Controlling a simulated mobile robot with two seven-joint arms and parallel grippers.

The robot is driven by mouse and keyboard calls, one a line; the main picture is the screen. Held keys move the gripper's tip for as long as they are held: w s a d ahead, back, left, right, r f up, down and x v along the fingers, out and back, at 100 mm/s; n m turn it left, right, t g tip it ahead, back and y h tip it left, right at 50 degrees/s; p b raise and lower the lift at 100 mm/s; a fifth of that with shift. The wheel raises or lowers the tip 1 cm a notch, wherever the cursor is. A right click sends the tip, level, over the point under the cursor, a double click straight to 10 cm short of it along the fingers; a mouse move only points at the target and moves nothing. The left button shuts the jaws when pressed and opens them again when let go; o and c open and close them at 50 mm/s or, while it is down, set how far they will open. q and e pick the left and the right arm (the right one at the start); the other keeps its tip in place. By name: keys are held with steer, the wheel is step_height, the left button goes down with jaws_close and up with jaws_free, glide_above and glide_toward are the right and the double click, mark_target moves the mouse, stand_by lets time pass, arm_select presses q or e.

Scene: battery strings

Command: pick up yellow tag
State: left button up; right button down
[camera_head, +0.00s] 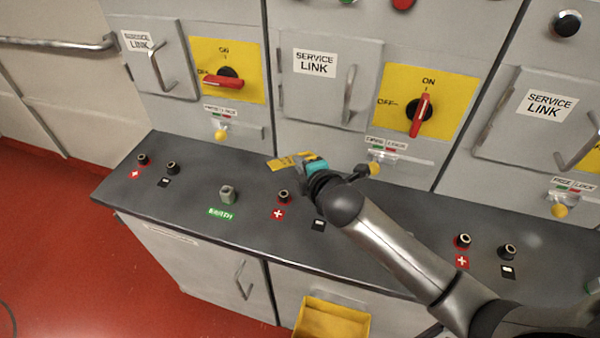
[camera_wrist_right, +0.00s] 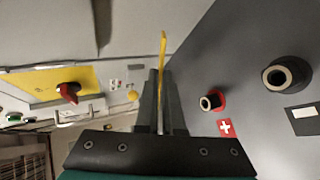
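The yellow tag (camera_head: 283,163) is at the end of my right gripper (camera_head: 303,165), over the dark bench top near its back. In the right wrist view the tag (camera_wrist_right: 163,45) shows nearly edge-on, a thin yellow strip standing out between the two fingers of the gripper (camera_wrist_right: 160,80). The fingers are close together on either side of it, and its lower part is hidden between them. The tag appears clear of the bench. My left gripper is in neither view.
Red and black terminals (camera_head: 283,196) stand on the bench top, with a grey post (camera_head: 227,192) to the left. Behind are cabinets with yellow switch plates (camera_head: 398,82), door handles and yellow knobs (camera_head: 221,134). A yellow bin (camera_head: 332,322) is at the bench's front.

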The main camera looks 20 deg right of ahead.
arm_select(q)
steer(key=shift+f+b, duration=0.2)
steer(key=shift+b, duration=0.1)
arm_select(e)
steer(key=s+a, duration=1.1)
steer(key=s, duration=0.5)
steer(key=shift+s, duration=0.15)
